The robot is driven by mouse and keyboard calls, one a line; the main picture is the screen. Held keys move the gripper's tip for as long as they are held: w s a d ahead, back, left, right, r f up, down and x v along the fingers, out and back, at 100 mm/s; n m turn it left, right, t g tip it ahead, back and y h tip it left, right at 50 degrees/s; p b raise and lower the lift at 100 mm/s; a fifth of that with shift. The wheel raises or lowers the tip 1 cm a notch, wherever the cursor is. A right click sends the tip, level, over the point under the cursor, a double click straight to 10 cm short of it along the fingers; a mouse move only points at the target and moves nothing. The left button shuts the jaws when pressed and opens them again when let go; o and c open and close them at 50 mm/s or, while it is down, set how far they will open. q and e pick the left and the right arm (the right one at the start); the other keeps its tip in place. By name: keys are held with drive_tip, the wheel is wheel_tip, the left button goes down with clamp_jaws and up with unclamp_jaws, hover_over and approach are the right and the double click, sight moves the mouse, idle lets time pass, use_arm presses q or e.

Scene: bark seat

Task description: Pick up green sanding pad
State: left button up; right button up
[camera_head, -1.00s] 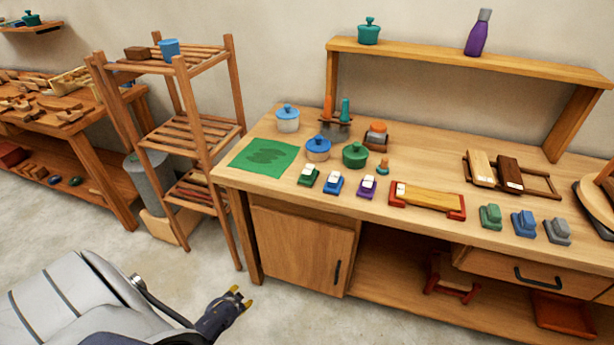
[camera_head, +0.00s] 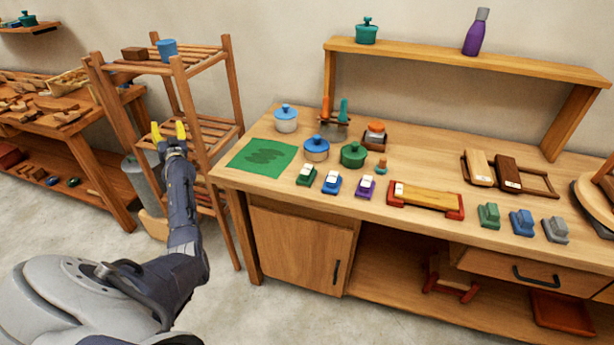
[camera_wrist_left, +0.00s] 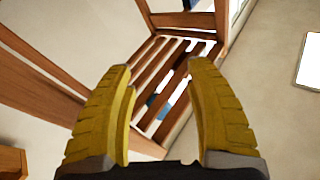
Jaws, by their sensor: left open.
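A green block (camera_head: 489,216) sits near the front edge of the workbench, right of centre, in a row with a blue one (camera_head: 522,223) and a grey one (camera_head: 557,230); it looks like the green sanding pad. Another small green block with a white top (camera_head: 309,175) stands further left, beside blue and purple ones. My left gripper (camera_head: 168,131) is raised in front of the slatted shelf, left of the bench and far from both green blocks. Its yellow fingers are apart and empty in the left wrist view (camera_wrist_left: 160,72). My right gripper is not in view.
The wooden workbench (camera_head: 430,155) has a raised shelf (camera_head: 470,62) at the back. A green mat (camera_head: 262,157), lidded pots and a red-ended wooden block (camera_head: 427,197) lie on it. The slatted wooden rack (camera_head: 195,133) stands close to my left gripper.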

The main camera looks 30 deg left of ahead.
use_arm(q)
wheel_tip(320, 180, up, 4)
drive_tip(key=n+g+y, duration=0.2)
drive_tip(key=n+g, duration=0.1)
drive_tip(key=n, duration=0.2)
wheel_tip(320, 180, up, 3)
drive_tip(key=n+g+h, duration=0.8)
drive_tip(key=n+h, duration=1.2)
drive_tip(key=n, duration=0.5)
hover_over(307, 169)
wheel_tip(307, 169, down, 11)
drive_tip(key=shift+w+f, duration=0.15)
drive_tip(key=shift+f, duration=2.7)
